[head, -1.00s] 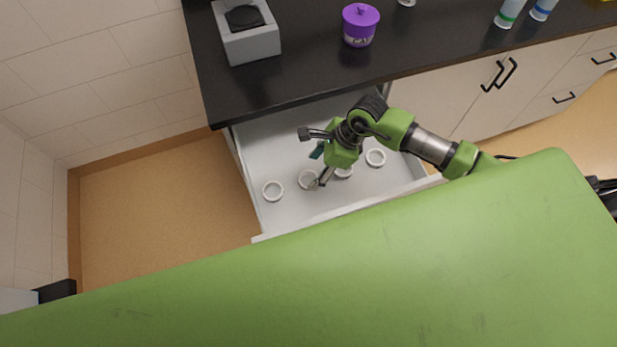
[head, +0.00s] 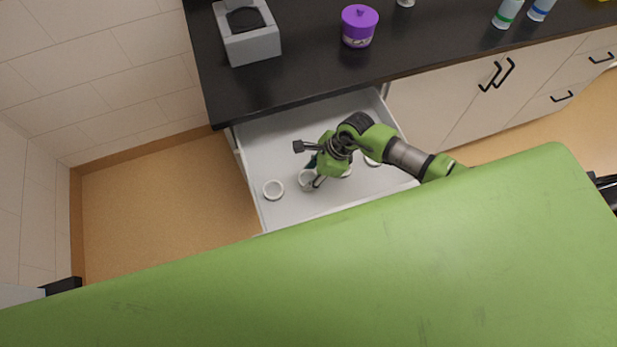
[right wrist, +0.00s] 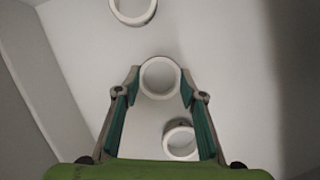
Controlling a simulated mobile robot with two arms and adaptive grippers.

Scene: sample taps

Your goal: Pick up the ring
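Several white rings lie in the open drawer. In the head view one ring (head: 273,190) lies at the left, another (head: 306,180) beside my right gripper (head: 308,165), and two more are partly hidden by my arm. In the right wrist view a ring (right wrist: 160,77) shows between the fingertips of my right gripper (right wrist: 160,87), which is open. I cannot tell whether the fingers touch it. A second ring (right wrist: 181,141) shows between the finger bases, a third (right wrist: 133,10) beyond the fingertips. My left gripper is not in view.
The white drawer (head: 320,206) has low walls around the rings and is pulled out below the black counter (head: 300,75). A grey device (head: 249,45) and a purple jar (head: 358,27) stand on the counter. Bare drawer floor lies around the rings.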

